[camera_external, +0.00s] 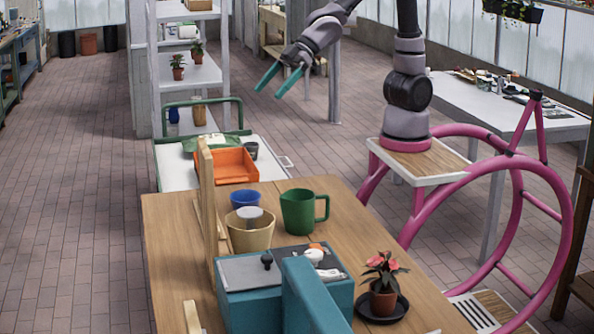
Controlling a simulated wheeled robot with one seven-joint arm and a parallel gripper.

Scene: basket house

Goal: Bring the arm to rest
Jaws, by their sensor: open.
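My gripper (279,82) is in the upper middle of the external view, with its two teal fingers spread apart and nothing between them. It hangs in the air, tilted down and to the left, above and beyond the wooden table (166,225). My arm (407,90) rises from a pink-framed base on the right, and its upper part runs out of the top of the picture. The gripper touches nothing that I can see.
On the table are a green mug (298,211), a blue cup (244,198), a tan pot (250,238), a teal box (245,305) and a potted plant (383,285). A white cart with an orange tray (232,166) stands behind. A white table (470,98) is at right.

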